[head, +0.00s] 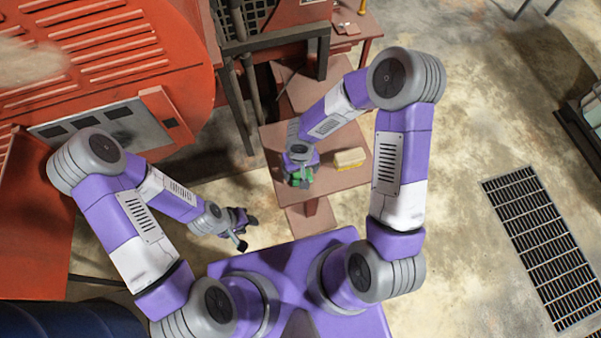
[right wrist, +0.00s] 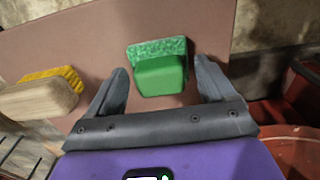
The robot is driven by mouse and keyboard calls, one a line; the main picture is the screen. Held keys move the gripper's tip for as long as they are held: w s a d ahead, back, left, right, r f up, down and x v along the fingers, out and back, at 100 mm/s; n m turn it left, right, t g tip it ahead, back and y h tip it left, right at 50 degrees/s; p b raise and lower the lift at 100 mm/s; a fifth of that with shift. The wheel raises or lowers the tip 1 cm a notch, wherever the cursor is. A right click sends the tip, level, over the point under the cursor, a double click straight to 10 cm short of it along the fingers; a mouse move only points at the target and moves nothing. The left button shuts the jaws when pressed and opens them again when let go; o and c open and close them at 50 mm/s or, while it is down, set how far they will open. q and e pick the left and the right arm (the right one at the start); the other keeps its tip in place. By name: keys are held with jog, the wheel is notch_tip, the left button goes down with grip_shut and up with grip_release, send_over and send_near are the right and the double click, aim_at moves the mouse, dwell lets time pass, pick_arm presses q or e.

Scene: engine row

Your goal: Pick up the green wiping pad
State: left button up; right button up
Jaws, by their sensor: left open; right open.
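The green wiping pad (right wrist: 160,68) lies on the brown table top (right wrist: 60,45), seen in the right wrist view between the two fingers of my right gripper (right wrist: 165,85). The fingers are open, with a gap on each side of the pad. In the head view the pad (head: 297,180) is mostly hidden under my right gripper. My left gripper (head: 242,228) is open and empty, off to the left of the small table.
A wooden brush with yellow bristles (right wrist: 40,97) lies left of the pad in the right wrist view; in the head view the brush (head: 349,158) is right of the gripper. A red machine (head: 120,50) fills the upper left. A floor grate (head: 535,240) lies at right.

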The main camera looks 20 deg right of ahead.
jog(key=c, duration=1.1)
jog(key=shift+o, duration=0.2)
notch_tip(320, 180, up, 10)
jog(key=shift+p, duration=1.2)
